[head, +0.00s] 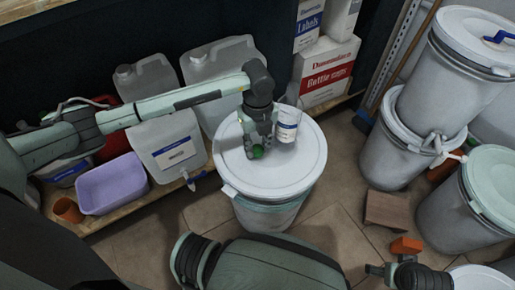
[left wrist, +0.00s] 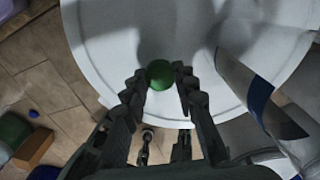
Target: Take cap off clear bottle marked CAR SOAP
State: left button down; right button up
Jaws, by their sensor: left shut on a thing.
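My left gripper (head: 255,150) points down over the white lid of a drum, and its fingers are shut on a small round green cap (head: 257,153). The cap also shows between the fingertips in the left wrist view (left wrist: 160,75). A clear bottle (head: 287,124) with a white and blue label stands on the lid just right of the gripper; its label is too small to read. It shows large at the right of the left wrist view (left wrist: 258,92). My right gripper (head: 376,270) is at the lower right of the head view; its fingers are unclear.
The drum lid (head: 300,165) has bare room around the bottle. Jugs (head: 172,148), a purple tub (head: 112,183) and white cartons (head: 325,70) stand on the low shelf behind. More drums (head: 425,100) stand at the right. An orange block (head: 406,245) is near my right gripper.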

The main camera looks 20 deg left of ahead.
aim_at(257, 149)
pick_arm(q)
jog(key=shift+f, duration=0.95)
jog(key=shift+f, duration=0.15)
jog(key=c, duration=1.2)
grip_release()
notch_tip(257, 149, up, 12)
jog(key=shift+r, duration=0.2)
